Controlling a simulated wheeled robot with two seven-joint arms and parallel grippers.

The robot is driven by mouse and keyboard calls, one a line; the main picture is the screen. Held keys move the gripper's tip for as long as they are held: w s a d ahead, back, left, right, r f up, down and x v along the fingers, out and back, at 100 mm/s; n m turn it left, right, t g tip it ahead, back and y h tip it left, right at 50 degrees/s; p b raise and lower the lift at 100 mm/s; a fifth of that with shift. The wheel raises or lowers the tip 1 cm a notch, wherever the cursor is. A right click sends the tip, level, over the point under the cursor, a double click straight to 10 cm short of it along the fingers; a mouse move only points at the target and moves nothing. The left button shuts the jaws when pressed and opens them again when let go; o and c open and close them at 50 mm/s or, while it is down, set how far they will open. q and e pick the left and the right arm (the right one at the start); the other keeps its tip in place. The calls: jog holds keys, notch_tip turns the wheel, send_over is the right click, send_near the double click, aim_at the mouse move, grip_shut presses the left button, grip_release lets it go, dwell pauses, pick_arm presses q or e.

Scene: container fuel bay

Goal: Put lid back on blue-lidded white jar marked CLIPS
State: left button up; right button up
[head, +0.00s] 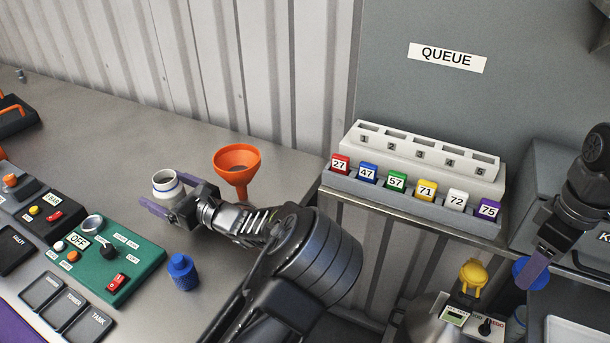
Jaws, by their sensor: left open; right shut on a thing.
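My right gripper (529,277) is at the right edge, pointing down, shut on a round blue lid (521,269). My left gripper (160,199) is open at the left, with a purple finger in front of an open white jar (164,180) with a blue band. The arm hides part of this jar, and I cannot tell whether the fingers touch it. No CLIPS marking is readable.
An orange funnel (236,163) and a blue bottle (182,273) stand near my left arm. A green control panel (119,262) lies at the left. A grey rack (415,206) holds several numbered coloured blocks under the QUEUE sign (447,58). A yellow object (473,277) stands left of the lid.

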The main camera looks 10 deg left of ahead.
pick_arm(q)
jog(key=shift+x, duration=0.95)
pick_arm(e)
jog(key=shift+r, duration=0.15)
pick_arm(q)
jog(key=shift+c, duration=0.6)
jog(key=c, duration=1.6)
jog(key=shift+r, duration=0.1)
notch_tip(320, 180, up, 10)
jog(key=shift+f, duration=0.1)
